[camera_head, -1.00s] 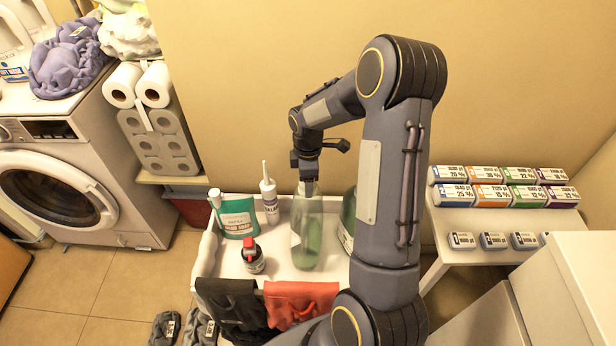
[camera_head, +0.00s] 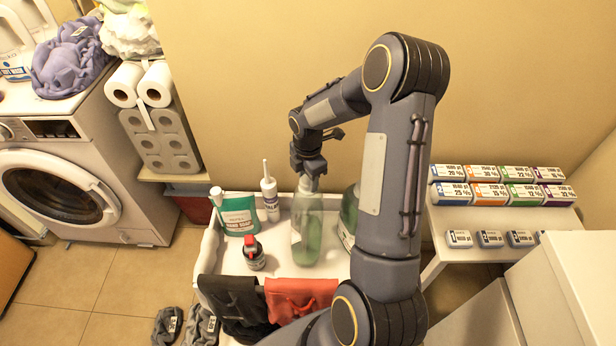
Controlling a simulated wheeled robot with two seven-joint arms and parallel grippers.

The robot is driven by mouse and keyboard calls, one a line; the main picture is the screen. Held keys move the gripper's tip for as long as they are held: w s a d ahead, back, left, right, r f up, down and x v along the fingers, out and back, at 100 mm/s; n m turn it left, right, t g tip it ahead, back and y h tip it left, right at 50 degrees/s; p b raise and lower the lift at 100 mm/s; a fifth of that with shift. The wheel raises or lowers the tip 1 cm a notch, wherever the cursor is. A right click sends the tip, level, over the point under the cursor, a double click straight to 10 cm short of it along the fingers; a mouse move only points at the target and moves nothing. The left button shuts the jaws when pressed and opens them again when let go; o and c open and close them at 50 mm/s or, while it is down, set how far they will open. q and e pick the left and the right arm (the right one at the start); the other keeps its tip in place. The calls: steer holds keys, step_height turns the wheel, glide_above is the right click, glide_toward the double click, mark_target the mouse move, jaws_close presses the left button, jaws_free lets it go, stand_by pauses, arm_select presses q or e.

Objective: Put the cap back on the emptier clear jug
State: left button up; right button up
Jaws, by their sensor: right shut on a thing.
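A clear jug (camera_head: 307,225) with green liquid stands upright in the white tray of the cart. A second clear jug (camera_head: 348,212), also with green liquid, stands to its right, largely hidden behind my right arm. My right gripper (camera_head: 309,181) points down directly over the mouth of the first jug. It is shut on a small pale cap, mostly hidden between the fingers. The cap is at the jug's neck; I cannot tell whether it is seated. My left gripper is not in view.
A green hand-soap pouch (camera_head: 237,213), a white nozzle bottle (camera_head: 270,198) and a dark red-topped bottle (camera_head: 253,253) stand left of the jug. Black (camera_head: 238,300) and red (camera_head: 300,297) cloths hang over the cart's front. Boxes (camera_head: 500,185) sit on the right table.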

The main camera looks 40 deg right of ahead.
steer(key=shift+c, duration=1)
steer(key=shift+f, duration=0.1)
steer(key=shift+m, duration=0.9)
steer(key=m+b, duration=0.1)
steer(key=m, duration=0.8)
steer(key=shift+m, duration=0.4)
steer(key=m, duration=0.3)
steer(key=o, duration=1.1)
steer(key=shift+c, duration=1)
